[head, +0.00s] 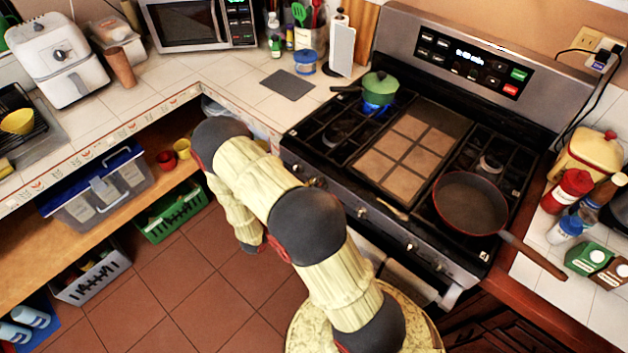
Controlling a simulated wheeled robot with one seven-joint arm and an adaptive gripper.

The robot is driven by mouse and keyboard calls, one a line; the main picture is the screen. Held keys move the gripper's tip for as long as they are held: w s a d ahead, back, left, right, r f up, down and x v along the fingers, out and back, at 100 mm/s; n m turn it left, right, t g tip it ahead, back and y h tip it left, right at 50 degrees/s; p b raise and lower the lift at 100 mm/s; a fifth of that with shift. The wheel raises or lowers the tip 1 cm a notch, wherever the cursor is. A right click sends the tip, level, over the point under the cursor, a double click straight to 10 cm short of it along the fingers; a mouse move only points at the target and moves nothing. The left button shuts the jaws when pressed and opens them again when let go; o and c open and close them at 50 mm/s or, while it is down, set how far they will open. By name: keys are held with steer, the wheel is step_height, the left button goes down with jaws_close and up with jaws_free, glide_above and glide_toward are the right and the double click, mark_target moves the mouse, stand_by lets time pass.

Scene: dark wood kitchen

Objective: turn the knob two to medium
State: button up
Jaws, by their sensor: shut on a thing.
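The stove (400,236) has several knobs along its front panel. One knob (362,213) shows left of the middle, another (411,246) to its right, and one (440,267) near the right end. At the left end a knob (297,169) shows close to my arm. I cannot tell which is knob two or read its setting. A blue flame (372,108) burns under the green pot on the back left burner. My arm rises from the bottom, bends left and folds down behind itself.
A green pot (380,88) stands at the back left of the stove. A dark pan (470,204) sits at the right, its handle past the stove's edge. A spoon-like utensil (393,209) lies by the front edge. Bottles (566,190) crowd the right counter.

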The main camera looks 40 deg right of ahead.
steer(key=n+p, duration=0.2)
steer(key=n, duration=0.2)
steer(key=n+p, duration=0.2)
steer(key=n, duration=0.2)
steer(key=f+n+p, duration=0.1)
steer(key=n+p, duration=0.1)
steer(key=n, duration=0.2)
steer(key=shift+w, duration=0.35)
stand_by(0.4)
steer(key=o, duration=1)
steer(key=shift+o, duration=0.3)
steer(key=shift+a, duration=0.1)
steer(key=s+a, duration=0.1)
steer(key=a, duration=1)
steer(key=shift+a, duration=0.4)
